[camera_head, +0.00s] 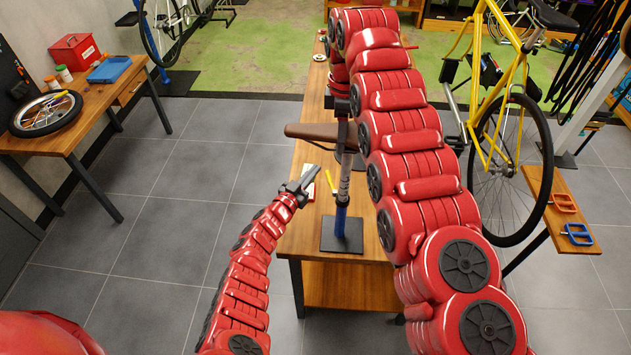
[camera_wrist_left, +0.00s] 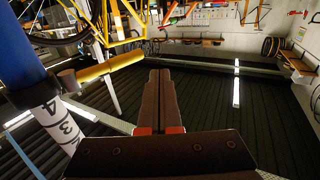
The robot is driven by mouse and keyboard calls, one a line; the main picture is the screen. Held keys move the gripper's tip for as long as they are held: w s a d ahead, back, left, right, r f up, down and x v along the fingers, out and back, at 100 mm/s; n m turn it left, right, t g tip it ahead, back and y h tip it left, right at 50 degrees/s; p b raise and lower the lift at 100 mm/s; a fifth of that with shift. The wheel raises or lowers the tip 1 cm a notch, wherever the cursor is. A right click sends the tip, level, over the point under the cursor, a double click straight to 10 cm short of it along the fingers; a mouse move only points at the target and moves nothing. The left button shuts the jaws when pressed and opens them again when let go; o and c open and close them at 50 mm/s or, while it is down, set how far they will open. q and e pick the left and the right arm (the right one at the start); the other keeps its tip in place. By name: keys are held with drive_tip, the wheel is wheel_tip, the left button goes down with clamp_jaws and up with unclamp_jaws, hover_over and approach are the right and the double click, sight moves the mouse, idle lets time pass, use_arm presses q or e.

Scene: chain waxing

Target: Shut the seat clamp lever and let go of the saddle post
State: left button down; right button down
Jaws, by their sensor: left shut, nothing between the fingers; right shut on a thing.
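The brown saddle (camera_head: 308,131) sits on a pale saddle post (camera_head: 345,182) standing in a blue tube (camera_head: 340,222). My right gripper (camera_head: 344,128) reaches down from above and is shut on the saddle post close to the saddle; its fingertips are partly hidden. The yellow clamp lever (camera_head: 330,184) sticks out from the clamp at the left of the post. In the left wrist view the lever (camera_wrist_left: 108,68) points away from the blue tube (camera_wrist_left: 22,58), beside the numbered post (camera_wrist_left: 62,128). My left gripper (camera_head: 309,178) is shut and empty, close to the lever, with a visible gap.
The tube's black base plate (camera_head: 342,244) stands on a wooden bench (camera_head: 300,240). My right arm covers much of the bench's right side. A yellow bike (camera_head: 497,120) stands at the right, near a small wooden shelf with clamps (camera_head: 567,200). The floor at left is clear.

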use_arm(q)
drive_tip(key=s+a+r, duration=0.1)
drive_tip(key=s+a, duration=0.2)
drive_tip(key=a, duration=0.8)
drive_tip(key=shift+r, duration=0.2)
drive_tip(key=shift+a, duration=0.1)
use_arm(e)
drive_tip(key=c, duration=0.7)
unclamp_jaws()
drive_tip(key=o, duration=0.5)
drive_tip(key=shift+s+d, duration=0.1)
drive_tip(key=shift+c, duration=0.2)
use_arm(q)
drive_tip(key=shift+s, duration=0.1)
use_arm(e)
drive_tip(key=shift+r, duration=0.1)
